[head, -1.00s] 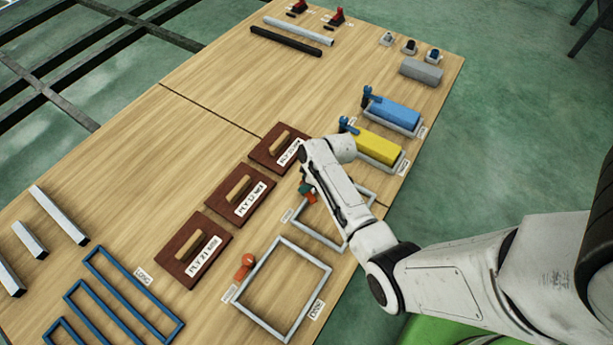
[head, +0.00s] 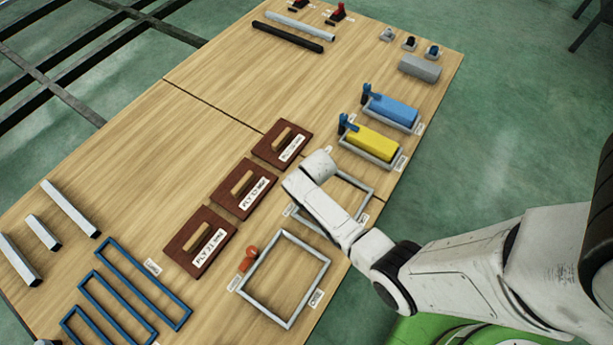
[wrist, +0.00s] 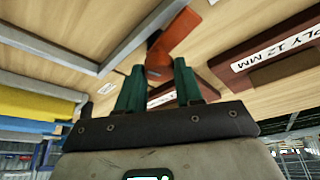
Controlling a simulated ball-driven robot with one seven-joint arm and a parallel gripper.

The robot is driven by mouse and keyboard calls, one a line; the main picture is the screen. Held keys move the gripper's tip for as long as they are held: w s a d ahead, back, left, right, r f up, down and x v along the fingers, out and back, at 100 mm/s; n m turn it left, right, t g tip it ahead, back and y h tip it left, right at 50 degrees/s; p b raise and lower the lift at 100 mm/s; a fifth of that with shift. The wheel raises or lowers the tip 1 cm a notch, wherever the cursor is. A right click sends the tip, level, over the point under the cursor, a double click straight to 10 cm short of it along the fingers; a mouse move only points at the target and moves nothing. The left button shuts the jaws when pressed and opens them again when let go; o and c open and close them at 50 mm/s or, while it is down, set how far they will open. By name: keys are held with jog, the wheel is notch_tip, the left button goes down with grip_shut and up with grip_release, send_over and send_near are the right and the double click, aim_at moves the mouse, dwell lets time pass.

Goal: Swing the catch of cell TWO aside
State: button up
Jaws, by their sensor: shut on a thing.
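A row of grey rectangular cell frames lies along the table's right side. An empty frame (head: 366,189) next to the yellow block is partly hidden by my arm; I cannot read which cell is TWO. In the wrist view, an orange catch (wrist: 165,52) sits between the green fingertips of my gripper (wrist: 160,82), which is shut on it, beside a grey frame bar (wrist: 112,58). In the head view my arm hides the gripper and this catch. Another orange catch (head: 249,259) stands upright at the corner of the nearer empty frame (head: 322,262).
A yellow block (head: 370,142) and a blue block (head: 392,110) lie in frames with upright blue catches. Dark red plates with wooden handles (head: 243,189) lie just left of my arm. Blue frames (head: 140,283) are at the front left. The table's middle left is bare.

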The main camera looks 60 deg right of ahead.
jog(key=shift+m+g+h, duration=0.3)
jog(key=shift+m+g, duration=0.1)
jog(key=shift+m, duration=0.7)
jog(key=o, duration=1)
jog(key=shift+r, duration=0.1)
jog(key=p+v, duration=0.3)
jog(key=v, duration=0.7)
jog(key=shift+a+r, duration=0.2)
jog(key=shift+s, duration=0.1)
